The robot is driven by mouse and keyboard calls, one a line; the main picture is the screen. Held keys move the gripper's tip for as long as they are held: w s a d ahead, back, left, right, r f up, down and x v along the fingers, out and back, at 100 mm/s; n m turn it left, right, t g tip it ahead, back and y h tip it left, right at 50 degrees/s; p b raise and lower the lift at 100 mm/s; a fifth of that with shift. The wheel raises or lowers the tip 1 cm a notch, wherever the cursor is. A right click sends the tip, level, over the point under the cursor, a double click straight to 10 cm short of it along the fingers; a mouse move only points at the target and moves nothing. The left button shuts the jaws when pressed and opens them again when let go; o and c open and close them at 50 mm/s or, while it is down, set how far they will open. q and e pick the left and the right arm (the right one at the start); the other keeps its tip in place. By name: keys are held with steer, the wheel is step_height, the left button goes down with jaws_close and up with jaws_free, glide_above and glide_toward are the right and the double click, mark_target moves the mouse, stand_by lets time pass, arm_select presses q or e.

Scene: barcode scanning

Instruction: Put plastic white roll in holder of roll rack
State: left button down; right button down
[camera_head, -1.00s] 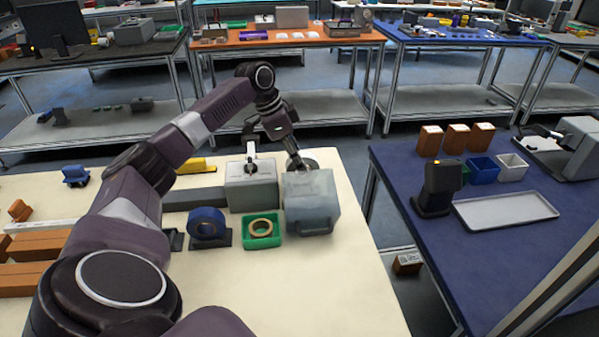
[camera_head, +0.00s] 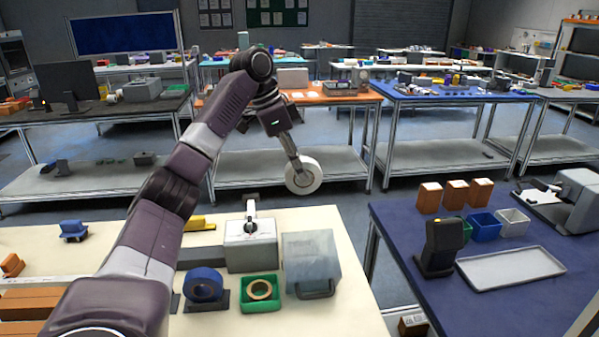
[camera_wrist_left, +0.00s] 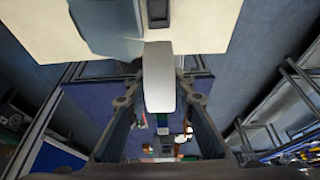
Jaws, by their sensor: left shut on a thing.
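The white roll (camera_head: 316,178) is a thick white ring with a dark centre. My left gripper (camera_head: 296,161) is shut on it and holds it in the air, past the far edge of the cream table in the head view. In the left wrist view the white roll (camera_wrist_left: 160,76) shows edge-on between the fingers of my left gripper (camera_wrist_left: 160,98). A blue tape roll (camera_head: 203,283) stands upright on a small dark holder (camera_head: 223,297) on the cream table. I cannot tell which object is the roll rack. My right gripper is not in view.
On the cream table (camera_head: 350,313) are a grey box with a lever (camera_head: 249,252), a translucent box (camera_head: 311,257) and a green tray (camera_head: 262,307) with a tan ring. A blue table (camera_head: 400,232) stands to the right, with bins and a white tray (camera_head: 511,268). A gap separates the tables.

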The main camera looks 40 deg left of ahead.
arm_select(q)
steer(key=s+a+f+g+y, duration=0.1)
steer(key=s+a+f, duration=0.3)
steer(key=s+a, duration=1)
steer(key=s+d+f+g+y, duration=0.1)
steer(key=s+f, duration=0.2)
steer(key=s, duration=0.9)
steer(key=s+f+g, duration=0.1)
steer(key=s+f, duration=0.1)
steer(key=s, duration=1)
steer(key=shift+w+d+f, duration=0.1)
steer(key=shift+f, duration=2.55)
steer(key=shift+w+f, duration=0.1)
steer(key=shift+f, duration=2.5)
steer(key=c, duration=1.6)
jaws_free()
